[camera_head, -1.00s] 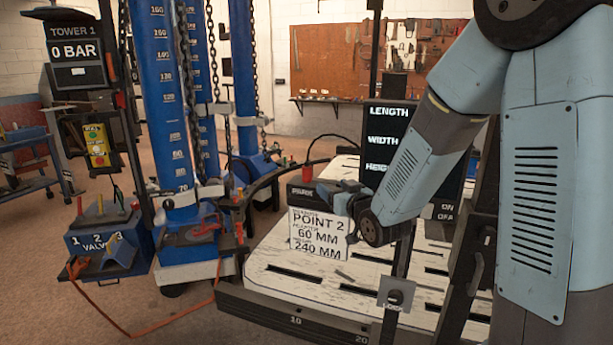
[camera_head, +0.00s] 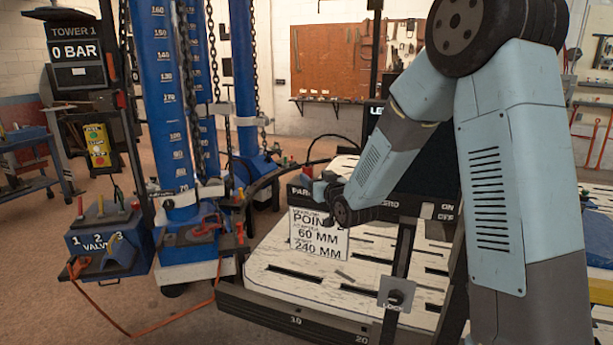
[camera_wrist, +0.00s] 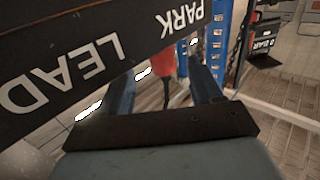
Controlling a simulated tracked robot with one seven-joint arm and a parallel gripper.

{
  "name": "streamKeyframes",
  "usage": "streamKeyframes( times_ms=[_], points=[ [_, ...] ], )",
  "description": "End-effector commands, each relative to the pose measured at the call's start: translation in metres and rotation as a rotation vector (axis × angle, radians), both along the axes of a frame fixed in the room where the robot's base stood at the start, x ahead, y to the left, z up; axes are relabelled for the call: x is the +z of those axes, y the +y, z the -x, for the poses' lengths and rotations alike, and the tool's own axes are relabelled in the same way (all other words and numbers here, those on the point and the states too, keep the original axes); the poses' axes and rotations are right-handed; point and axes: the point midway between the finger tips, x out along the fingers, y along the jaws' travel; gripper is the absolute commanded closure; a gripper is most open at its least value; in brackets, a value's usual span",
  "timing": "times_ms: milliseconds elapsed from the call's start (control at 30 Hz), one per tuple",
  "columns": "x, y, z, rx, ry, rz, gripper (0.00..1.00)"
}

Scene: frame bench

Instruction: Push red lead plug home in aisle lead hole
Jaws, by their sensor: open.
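The red lead plug (camera_head: 307,171) stands at the left end of a dark bar marked PARK (camera_head: 303,192) in the head view. In the wrist view the red plug (camera_wrist: 163,65) shows between my two blue fingers, with a dark lead or stem below it. My gripper (camera_wrist: 162,75) is open, its fingers apart on either side of the plug in the picture. Whether they touch it I cannot tell. In the head view my gripper (camera_head: 322,184) is just right of the plug. I cannot make out the aisle lead hole.
The slotted white bench top (camera_head: 300,277) lies below. Blue towers (camera_head: 165,100) with chains and a valve box (camera_head: 103,242) stand at left. A black post (camera_head: 402,255) rises in front of the bench.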

Motion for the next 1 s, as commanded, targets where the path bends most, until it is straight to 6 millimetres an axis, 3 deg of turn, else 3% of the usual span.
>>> streamKeyframes(
  times_ms=[300, 600, 1000],
  points=[
    [-0.005, 0.018, -0.033, 0.0, 0.0, 0.0, 0.35],
    [-0.005, 0.019, -0.035, -0.001, 0.0, 0.001, 0.36],
    [-0.005, 0.018, -0.035, -0.001, 0.0, 0.0, 0.75]
  ],
)
